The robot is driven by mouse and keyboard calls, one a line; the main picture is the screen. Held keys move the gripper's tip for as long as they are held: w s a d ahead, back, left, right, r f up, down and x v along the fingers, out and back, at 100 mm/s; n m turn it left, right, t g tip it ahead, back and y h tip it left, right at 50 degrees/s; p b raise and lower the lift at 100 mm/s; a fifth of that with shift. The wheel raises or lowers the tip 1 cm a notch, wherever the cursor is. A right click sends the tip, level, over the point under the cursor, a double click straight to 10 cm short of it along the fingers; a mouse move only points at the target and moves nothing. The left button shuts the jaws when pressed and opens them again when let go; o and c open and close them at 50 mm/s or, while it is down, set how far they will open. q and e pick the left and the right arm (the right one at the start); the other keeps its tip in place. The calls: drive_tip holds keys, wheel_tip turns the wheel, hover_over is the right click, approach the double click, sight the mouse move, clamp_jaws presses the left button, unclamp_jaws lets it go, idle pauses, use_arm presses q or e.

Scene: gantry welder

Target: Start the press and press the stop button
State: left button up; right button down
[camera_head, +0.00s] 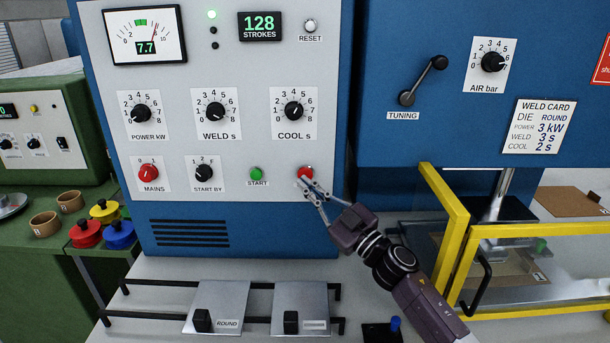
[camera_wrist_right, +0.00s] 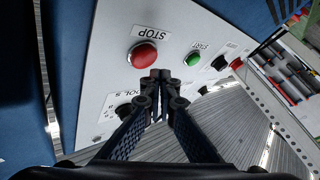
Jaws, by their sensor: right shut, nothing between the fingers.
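The red stop button (camera_head: 305,173) is on the lower right of the white control panel. It also shows in the right wrist view (camera_wrist_right: 144,54), under the word STOP. The green start button (camera_head: 257,173) is to its left. My right gripper (camera_head: 308,184) is shut and empty, with its fingertips at the lower edge of the stop button in the head view. In the right wrist view its fingertips (camera_wrist_right: 161,75) appear just beside the button; I cannot tell whether they touch it. The strokes display (camera_head: 262,26) reads 128. My left gripper is not in view.
The yellow-framed guard (camera_head: 446,215) of the press stands to the right of my right arm. Two metal plates with black knobs (camera_head: 203,320) lie on the rack below the panel. A green bench unit (camera_head: 50,130) is at left.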

drive_tip(key=s+p, duration=0.2)
drive_tip(key=s, duration=0.2)
drive_tip(key=shift+s+r+p, duration=0.1)
drive_tip(key=shift+s+p, duration=0.2)
idle(0.4)
